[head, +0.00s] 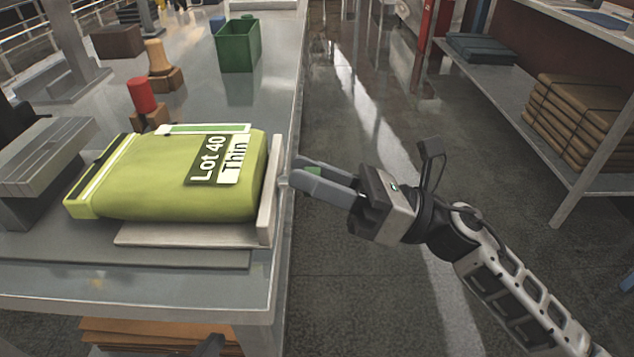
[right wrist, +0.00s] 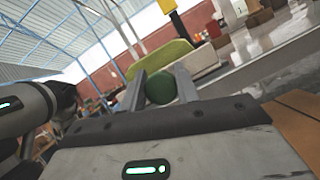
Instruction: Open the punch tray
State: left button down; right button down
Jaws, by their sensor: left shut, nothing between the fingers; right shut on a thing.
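The tray is a pale grey plate (head: 185,233) with an upright front panel (head: 272,195) at the bench's right edge. A yellow-green pouch (head: 150,185) labelled "Lot 40 Thin" lies on it. My right gripper (head: 300,178) reaches this panel from the aisle side. Its fingers are shut on a green round knob (right wrist: 160,89), mostly hidden by the fingers in the head view. The panel and pouch (right wrist: 165,58) lie beyond the knob in the right wrist view. My left gripper's fingers do not show; a small dark shape at the head view's bottom edge is unclear.
On the bench stand a green bin (head: 238,45), a red-topped stamp (head: 142,95), a wooden-handled stamp (head: 158,58) and a brown block (head: 117,41). A grey block (head: 45,155) is left of the pouch. The aisle floor (head: 345,290) right of the bench is open, with a shelf (head: 490,80) beyond.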

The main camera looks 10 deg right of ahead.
pick_arm(q)
jog(key=shift+s+f, duration=0.1)
jog(key=shift+s, duration=0.1)
pick_arm(e)
jog(key=c, duration=1)
grip_release()
jog(key=shift+c, duration=0.2)
pick_arm(q)
jog(key=shift+f, duration=0.1)
pick_arm(e)
jog(key=shift+d+f, duration=0.15)
jog(key=shift+d, duration=0.05)
pick_arm(q)
jog(key=shift+g+h, duration=0.3)
jog(key=shift+g, duration=0.3)
jog(key=f+b, duration=0.1)
jog(key=f, duration=0.1)
jog(key=f+b, duration=0.1)
jog(key=w+d+f+b, duration=0.1)
jog(key=f, duration=0.1)
jog(key=shift+d+f, duration=0.1)
jog(key=shift+f, duration=0.2)
pick_arm(e)
jog(key=v, duration=1.5)
jog(key=shift+d, duration=0.2)
